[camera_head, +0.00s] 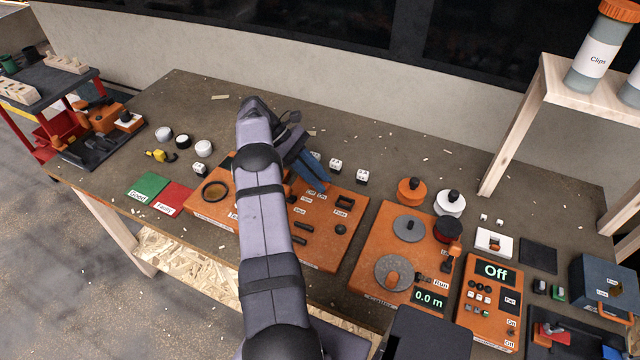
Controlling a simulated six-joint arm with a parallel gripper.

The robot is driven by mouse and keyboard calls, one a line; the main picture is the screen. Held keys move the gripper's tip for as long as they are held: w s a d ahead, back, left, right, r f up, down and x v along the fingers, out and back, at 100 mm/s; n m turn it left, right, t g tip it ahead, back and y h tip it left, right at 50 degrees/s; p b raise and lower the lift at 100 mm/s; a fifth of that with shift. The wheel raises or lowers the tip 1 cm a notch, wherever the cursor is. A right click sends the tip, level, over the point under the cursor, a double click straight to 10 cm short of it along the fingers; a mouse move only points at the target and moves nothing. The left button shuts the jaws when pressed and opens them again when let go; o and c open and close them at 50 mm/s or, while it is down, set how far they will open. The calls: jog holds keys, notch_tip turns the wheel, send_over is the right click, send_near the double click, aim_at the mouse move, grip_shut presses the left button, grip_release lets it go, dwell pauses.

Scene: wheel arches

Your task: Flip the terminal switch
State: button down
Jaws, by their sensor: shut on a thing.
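An orange terminal panel (335,232) lies on the workbench with black sockets, bars and small white labels. An "Off On" label (312,195) sits near its top left. My gripper (321,184) reaches down from the upper left, its blue fingers together just above this label. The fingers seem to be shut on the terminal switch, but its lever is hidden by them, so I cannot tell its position. My arm crosses the panel's left side and hides part of it.
Right of the panel is an orange board with grey discs (393,272) and a "0.0 m" display. Further right, a control panel (495,271) reads "Off". Green (149,187) and red (172,198) mats lie left. A wooden shelf (512,130) stands at the right.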

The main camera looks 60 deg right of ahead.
dwell(0.3)
jog(key=c, duration=1.5)
grip_release()
jog(key=shift+r, duration=0.1)
notch_tip(320, 180, up, 10)
jog(key=shift+f+b, duration=0.1)
jog(key=shift+b, duration=0.65)
jog(key=shift+w, duration=0.1)
